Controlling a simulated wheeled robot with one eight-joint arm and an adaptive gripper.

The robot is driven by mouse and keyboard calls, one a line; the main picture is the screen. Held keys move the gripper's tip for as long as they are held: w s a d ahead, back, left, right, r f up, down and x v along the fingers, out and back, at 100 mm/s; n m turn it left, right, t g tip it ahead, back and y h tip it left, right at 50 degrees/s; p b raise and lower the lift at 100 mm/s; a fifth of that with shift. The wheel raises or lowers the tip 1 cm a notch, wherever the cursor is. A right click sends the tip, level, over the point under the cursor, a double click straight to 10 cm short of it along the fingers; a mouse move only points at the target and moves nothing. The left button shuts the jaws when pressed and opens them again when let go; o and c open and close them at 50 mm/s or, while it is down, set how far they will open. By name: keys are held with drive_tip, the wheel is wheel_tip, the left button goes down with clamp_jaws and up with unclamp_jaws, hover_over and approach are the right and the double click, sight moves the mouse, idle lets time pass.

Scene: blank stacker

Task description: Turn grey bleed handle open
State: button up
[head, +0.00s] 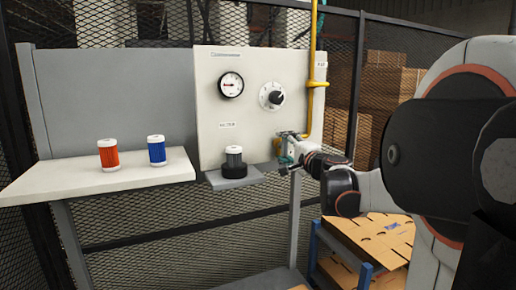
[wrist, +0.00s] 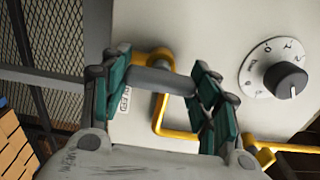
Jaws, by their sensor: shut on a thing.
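The grey bleed handle (wrist: 163,81) is a short grey bar at a yellow pipe fitting on the pale panel. It lies crosswise between the green-padded fingers of my gripper (wrist: 160,88). The gripper is shut on it, one finger at each end of the bar. In the head view my gripper (head: 287,160) is at the panel's lower right corner, where the handle is small and mostly hidden.
The panel (head: 215,115) carries a gauge (head: 231,85) and a dial knob (head: 271,96). A yellow pipe (head: 313,45) runs down its right side. A grey filter (head: 234,157) stands on a small bracket below. Red (head: 108,153) and blue (head: 156,150) filters stand on the left shelf (head: 80,180).

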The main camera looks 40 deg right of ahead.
drive_tip(key=o, duration=1.1)
drive_tip(key=shift+s, duration=0.1)
